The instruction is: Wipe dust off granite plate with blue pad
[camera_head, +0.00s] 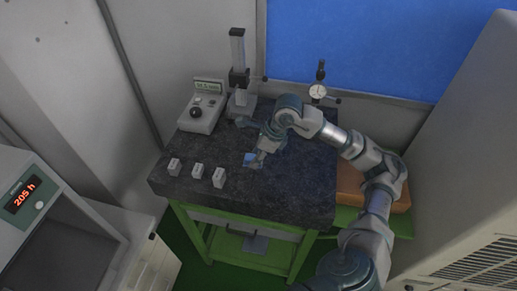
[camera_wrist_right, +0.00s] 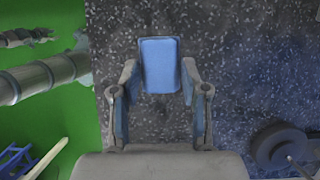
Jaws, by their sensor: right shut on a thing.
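The dark speckled granite plate (camera_head: 290,199) tops a green stand, and its surface fills much of the right wrist view (camera_wrist_right: 240,70). Pale speckles cover it in the wrist view; I cannot tell dust from the stone's pattern. The blue pad (camera_head: 249,159) is on or just above the middle of the plate. In the wrist view the pad (camera_wrist_right: 160,64) sits between the fingertips of my right gripper (camera_wrist_right: 160,78), which is shut on it. In the head view my right gripper (camera_head: 259,161) reaches down over the plate, partly covering the pad. My left gripper is not in view.
Several small grey blocks (camera_head: 197,171) stand along the plate's front left. A display device (camera_head: 203,110) and a height stand (camera_head: 238,75) are at the back left. A dial gauge (camera_head: 318,90) stands at the back right. The plate's front right is clear.

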